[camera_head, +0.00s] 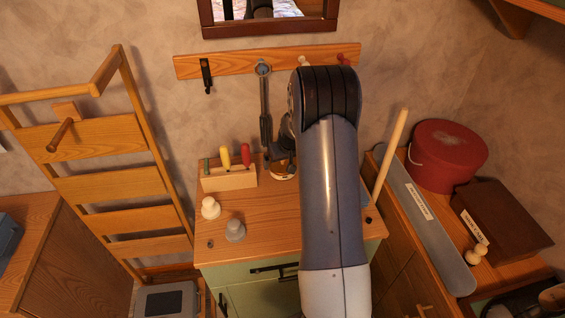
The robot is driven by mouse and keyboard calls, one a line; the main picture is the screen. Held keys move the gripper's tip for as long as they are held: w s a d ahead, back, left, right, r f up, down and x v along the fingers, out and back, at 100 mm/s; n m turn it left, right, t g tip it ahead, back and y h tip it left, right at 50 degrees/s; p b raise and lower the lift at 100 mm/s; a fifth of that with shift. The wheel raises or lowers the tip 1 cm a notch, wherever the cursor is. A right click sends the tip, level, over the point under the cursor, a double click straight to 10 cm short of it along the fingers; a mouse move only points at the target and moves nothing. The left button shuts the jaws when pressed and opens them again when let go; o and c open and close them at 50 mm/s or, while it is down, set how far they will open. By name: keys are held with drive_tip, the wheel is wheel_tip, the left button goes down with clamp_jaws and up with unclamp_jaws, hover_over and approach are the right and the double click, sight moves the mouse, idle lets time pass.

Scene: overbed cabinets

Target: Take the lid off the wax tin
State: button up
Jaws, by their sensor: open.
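My gripper (281,160) points down over the back of the wooden cabinet top, left of my arm. Its fingers are dark and small in this view, and they are open. A small, pale round thing (284,177), which looks like the wax tin, stands directly below the fingers. Only its front rim shows, so I cannot tell its lid from its body, or whether the fingers touch it.
A wooden block (229,179) with yellow and red handles stands left of my gripper. White (210,208) and grey (235,230) knobbed pieces stand in front of it. A peg rail (235,64) runs behind. A red round box (447,157) is at right.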

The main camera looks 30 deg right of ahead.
drive_tip(key=shift+c, duration=0.4)
drive_tip(key=c, duration=0.6)
drive_tip(key=shift+r, duration=0.1)
